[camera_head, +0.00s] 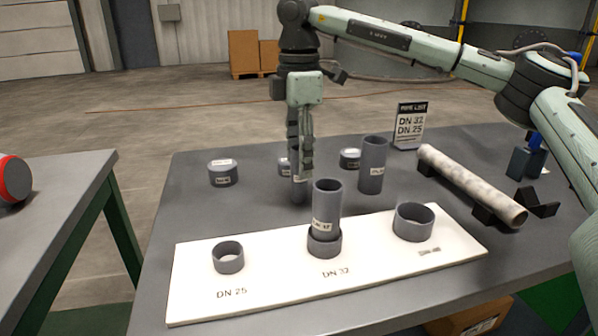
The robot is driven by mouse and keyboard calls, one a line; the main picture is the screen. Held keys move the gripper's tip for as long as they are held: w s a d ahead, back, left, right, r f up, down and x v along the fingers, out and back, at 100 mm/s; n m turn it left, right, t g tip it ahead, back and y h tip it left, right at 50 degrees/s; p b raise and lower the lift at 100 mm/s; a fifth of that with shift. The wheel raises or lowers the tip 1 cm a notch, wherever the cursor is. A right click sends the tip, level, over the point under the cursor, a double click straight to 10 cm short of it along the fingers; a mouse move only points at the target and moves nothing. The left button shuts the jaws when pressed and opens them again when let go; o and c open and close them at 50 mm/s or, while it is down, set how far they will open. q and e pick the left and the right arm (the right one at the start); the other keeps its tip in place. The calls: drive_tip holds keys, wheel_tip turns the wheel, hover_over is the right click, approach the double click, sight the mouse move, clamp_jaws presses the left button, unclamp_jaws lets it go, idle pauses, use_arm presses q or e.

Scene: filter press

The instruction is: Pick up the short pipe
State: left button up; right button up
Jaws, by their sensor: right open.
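My right gripper (300,172) reaches in from the right and points straight down over the table. It is open, though the fingers look nearly in line from this side. A short, narrow grey pipe (299,193) stands right at its fingertips, its upper part hidden by the fingers; whether they touch it I cannot tell. A wider grey pipe (326,200) stands upright in the DN 32 socket (324,244) on the white board (290,287). Another grey pipe (372,165) stands upright behind, to the right of the gripper. My left gripper is out of view.
The DN 25 socket (228,258) and a wider socket (413,222) on the board are empty. Low grey fittings (223,173) (350,159) stand behind. A long pale pipe (470,184) lies on supports at right, near a PIPE LIST sign (410,126) reading DN 32, DN 25.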

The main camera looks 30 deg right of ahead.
drive_tip(key=shift+f, duration=0.6)
clamp_jaws()
